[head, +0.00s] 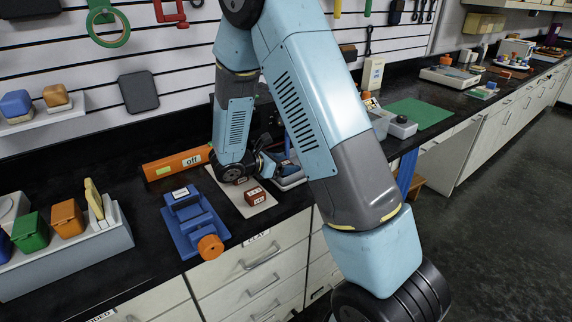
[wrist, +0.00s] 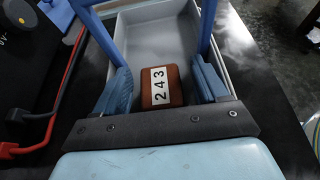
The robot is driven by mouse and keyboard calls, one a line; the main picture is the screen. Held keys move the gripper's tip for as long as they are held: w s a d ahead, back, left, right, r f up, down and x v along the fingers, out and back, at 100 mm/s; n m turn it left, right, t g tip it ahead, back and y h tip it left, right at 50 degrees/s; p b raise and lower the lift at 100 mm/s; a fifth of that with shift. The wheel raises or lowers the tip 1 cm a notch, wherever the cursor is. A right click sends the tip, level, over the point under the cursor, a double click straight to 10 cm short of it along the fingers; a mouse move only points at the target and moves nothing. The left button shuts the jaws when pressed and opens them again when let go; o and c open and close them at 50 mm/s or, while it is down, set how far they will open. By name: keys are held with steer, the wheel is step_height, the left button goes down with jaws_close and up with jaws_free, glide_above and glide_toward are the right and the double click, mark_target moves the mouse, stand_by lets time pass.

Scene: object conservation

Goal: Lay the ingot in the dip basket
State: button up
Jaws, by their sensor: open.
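A red-brown ingot (wrist: 163,98) with a white label reading 243 lies between my spread finger pads at the near end of a grey, open-topped basket (wrist: 150,30) with blue bars. My gripper (wrist: 161,68) is open, with a gap on each side of the ingot. In the head view my gripper (head: 268,165) is down at the grey basket (head: 292,182), whose inside is mostly hidden by my arm. A red labelled block (head: 256,197) sits on a pale board beside the basket; it appears to be a separate block.
A blue device with an orange knob (head: 210,246) stands left of the board. An orange bar marked off (head: 178,166) lies behind it. A grey rack (head: 80,250) holds coloured boxes at left. A green mat (head: 421,113) lies farther right. Red cables (wrist: 40,130) lie left in the wrist view.

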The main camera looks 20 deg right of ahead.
steer(key=v, duration=1.2)
steer(key=shift+d+r, duration=0.15)
steer(key=shift+r, duration=0.05)
steer(key=s+d+r+m+g+y, duration=0.4)
steer(key=s+d+r+m+y, duration=0.1)
steer(key=s+d+r+m, duration=0.5)
steer(key=s+r+m+t+y, duration=0.5)
steer(key=s+r+m+y, duration=0.3)
steer(key=s+r+m, duration=0.3)
steer(key=s, duration=0.4)
steer(key=shift+d+m, duration=0.3)
steer(key=shift+d, duration=0.05)
